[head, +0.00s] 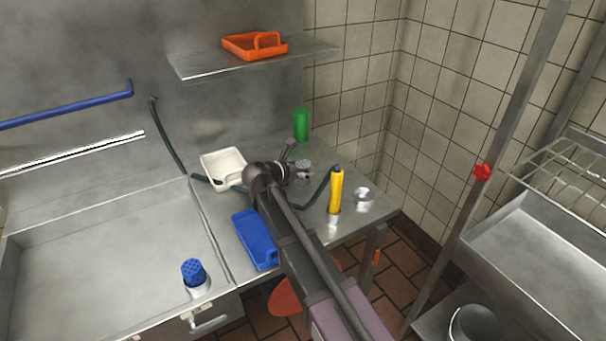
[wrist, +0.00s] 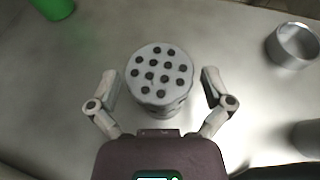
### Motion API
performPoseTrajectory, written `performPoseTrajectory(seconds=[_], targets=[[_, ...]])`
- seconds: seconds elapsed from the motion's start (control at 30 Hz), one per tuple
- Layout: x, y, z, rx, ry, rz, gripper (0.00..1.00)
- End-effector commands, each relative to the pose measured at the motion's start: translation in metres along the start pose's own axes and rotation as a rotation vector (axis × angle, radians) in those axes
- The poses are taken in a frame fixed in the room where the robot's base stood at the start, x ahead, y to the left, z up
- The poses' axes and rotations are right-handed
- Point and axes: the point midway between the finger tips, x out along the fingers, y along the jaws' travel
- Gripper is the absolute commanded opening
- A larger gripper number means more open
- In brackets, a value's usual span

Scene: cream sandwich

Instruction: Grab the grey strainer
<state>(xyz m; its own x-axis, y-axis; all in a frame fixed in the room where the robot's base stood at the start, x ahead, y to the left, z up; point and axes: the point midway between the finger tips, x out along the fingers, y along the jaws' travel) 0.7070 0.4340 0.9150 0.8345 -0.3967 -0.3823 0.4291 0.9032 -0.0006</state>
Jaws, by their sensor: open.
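The grey strainer (wrist: 160,75) is a short round piece with several dark holes in its top. In the wrist view it stands on the metal counter between the two fingers of my gripper (wrist: 158,90). The fingers are spread, one on each side, with a visible gap to it. In the head view the strainer (head: 303,165) is partly hidden by my gripper (head: 301,171), which reaches over the counter from the front.
A green cup (head: 301,125) stands behind, and a metal ring (head: 363,197) and yellow-handled sprayer (head: 336,192) are to the right. A white tray (head: 212,160), blue tray (head: 248,245) and blue strainer (head: 193,271) lie left. An orange tray (head: 238,46) sits on the shelf above.

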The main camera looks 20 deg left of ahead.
Motion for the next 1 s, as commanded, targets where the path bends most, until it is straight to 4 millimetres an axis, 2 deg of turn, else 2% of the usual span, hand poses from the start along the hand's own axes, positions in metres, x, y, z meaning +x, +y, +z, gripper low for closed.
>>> performPoseTrajectory(seconds=[0.2, 0.4, 0.47, 0.5, 1.0], targets=[[0.001, -0.001, 0.0004, 0.001, 0.0, -0.001, 1.0], [0.0008, -0.0009, 0.0004, 0.001, 0.0, -0.001, 0.41], [0.0008, -0.0009, 0.0003, 0.001, 0.0, -0.001, 0.23], [0.0008, -0.0009, 0.0003, 0.001, 0.0, -0.001, 0.2], [-0.0012, -0.0007, 0.0047, 0.001, 0.001, -0.001, 0.19]])
